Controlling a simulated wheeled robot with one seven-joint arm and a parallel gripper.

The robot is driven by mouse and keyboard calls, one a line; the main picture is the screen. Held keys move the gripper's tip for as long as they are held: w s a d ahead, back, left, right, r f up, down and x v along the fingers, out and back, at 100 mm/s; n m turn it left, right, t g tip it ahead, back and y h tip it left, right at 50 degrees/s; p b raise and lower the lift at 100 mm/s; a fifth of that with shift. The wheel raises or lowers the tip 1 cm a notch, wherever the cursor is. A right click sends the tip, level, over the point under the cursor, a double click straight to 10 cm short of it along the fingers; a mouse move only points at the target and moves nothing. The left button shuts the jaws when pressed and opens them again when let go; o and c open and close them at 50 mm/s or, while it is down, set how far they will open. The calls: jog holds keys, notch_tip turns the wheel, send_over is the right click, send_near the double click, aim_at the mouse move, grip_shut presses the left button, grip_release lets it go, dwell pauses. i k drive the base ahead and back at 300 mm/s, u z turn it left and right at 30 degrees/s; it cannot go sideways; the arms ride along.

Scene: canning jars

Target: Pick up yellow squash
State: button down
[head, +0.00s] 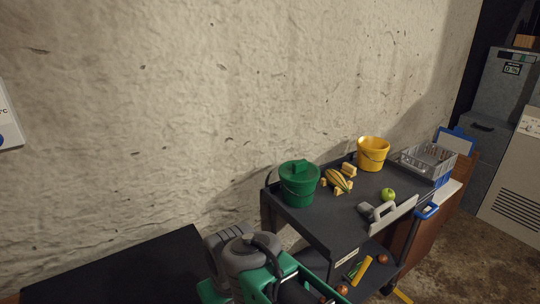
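The yellow squash (338,180) lies on the top of a dark cart (330,224), right of a green lidded bucket (299,186) and left of a yellow bucket (372,154). It is elongated, yellow with dark green stripes. Several pale yellow blocks (349,169) lie close around it; whether they touch it is too small to tell. Part of my arm, grey and green, shows at the bottom centre, left of and nearer than the cart. My gripper's fingers do not show.
A green apple (388,195), a grey handled tool with a flat pale plate (392,219) and a wire basket (428,160) are on the cart's top. The lower shelf holds more small items. A dark surface (120,272) lies at lower left. The rough wall stands behind.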

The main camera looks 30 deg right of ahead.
aim_at(335, 178)
jog(key=z, duration=0.5)
jog(key=k, duration=0.1)
jog(key=z, duration=0.95)
